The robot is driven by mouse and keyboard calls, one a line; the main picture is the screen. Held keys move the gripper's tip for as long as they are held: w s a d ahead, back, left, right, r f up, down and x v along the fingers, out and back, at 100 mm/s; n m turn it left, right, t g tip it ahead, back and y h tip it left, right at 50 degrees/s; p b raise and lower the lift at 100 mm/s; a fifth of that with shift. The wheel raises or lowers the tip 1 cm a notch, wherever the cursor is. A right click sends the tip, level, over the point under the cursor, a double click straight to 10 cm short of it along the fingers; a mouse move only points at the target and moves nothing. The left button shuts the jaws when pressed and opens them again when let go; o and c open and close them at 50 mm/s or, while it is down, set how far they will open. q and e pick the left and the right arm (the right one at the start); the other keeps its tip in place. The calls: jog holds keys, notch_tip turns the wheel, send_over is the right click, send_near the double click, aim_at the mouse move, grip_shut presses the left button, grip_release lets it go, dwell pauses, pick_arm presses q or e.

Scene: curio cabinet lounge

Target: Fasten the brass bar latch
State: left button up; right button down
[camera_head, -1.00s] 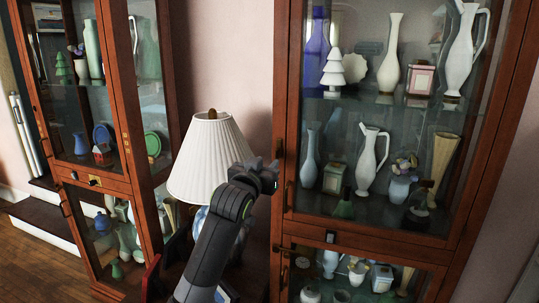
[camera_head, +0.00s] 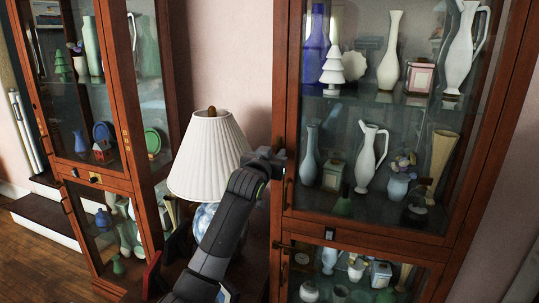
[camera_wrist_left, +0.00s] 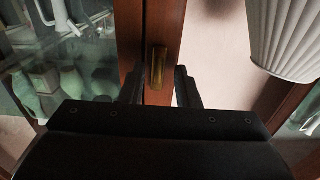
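The brass bar latch (camera_wrist_left: 157,67) shows in the left wrist view as a small upright brass bar on the wooden cabinet frame. My left gripper (camera_wrist_left: 160,88) is open, its two dark fingers apart on either side of the bar in that view. The bar appears a little beyond the fingertips, with no clear contact. In the head view my left gripper (camera_head: 270,157) is at the left edge of the right cabinet (camera_head: 390,238), level with its middle shelf. It largely hides the latch there. My right gripper is not in view.
A lamp with a pleated white shade (camera_head: 208,158) stands close left of my left arm. The right cabinet's glass door has a dark upright handle (camera_head: 289,195) just below the gripper. Another glass cabinet (camera_head: 120,110) stands at the left. Both hold several vases.

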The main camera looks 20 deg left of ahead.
pick_arm(q)
grip_shut()
